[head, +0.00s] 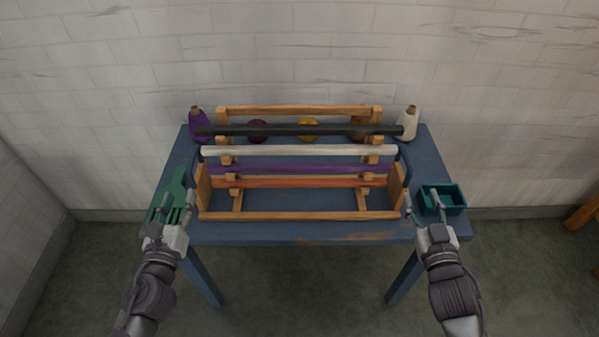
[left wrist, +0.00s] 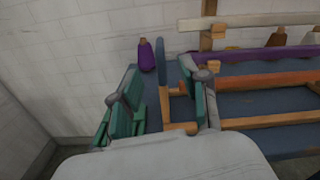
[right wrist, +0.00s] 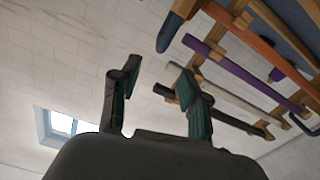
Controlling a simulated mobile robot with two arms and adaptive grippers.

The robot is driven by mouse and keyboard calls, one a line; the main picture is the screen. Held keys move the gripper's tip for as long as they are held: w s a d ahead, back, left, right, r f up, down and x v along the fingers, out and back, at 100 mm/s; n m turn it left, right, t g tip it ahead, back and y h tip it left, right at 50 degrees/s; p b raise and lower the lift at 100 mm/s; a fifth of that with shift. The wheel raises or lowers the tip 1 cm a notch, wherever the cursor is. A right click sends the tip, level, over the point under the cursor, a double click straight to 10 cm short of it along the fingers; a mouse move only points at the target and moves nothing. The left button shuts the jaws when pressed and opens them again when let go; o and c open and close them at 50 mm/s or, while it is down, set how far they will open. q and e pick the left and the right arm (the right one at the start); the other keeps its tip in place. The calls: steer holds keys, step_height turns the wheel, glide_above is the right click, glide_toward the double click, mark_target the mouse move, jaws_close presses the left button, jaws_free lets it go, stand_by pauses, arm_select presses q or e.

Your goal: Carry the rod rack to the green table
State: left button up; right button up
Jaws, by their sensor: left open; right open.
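The rod rack (head: 298,216) is a wooden frame standing on a blue table (head: 300,232). It bears a black rod (head: 300,130), a white rod (head: 300,151), a purple rod (head: 300,169) and an orange-red rod (head: 300,183). My left gripper (head: 178,208) is open and empty near the rack's left end. In the left wrist view, the open left fingers (left wrist: 158,75) have the rack's end behind and between them. My right gripper (head: 423,205) is open and empty, just right of the rack's right end. Its open fingers also show in the right wrist view (right wrist: 158,88). I see no green table.
A purple bottle (head: 198,126) and a white bottle (head: 408,124) stand at the back corners. A green thing (head: 178,190) is at the left edge, a teal box (head: 456,209) at the right. A wall stands behind.

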mark_target(195, 149)
arm_select(q)
steer(key=w, duration=1.4)
steer(key=shift+a+f, duration=0.1)
arm_select(e)
steer(key=w, duration=1.4)
steer(key=shift+a+f, duration=0.1)
arm_select(q)
jaws_close()
arm_select(e)
jaws_close()
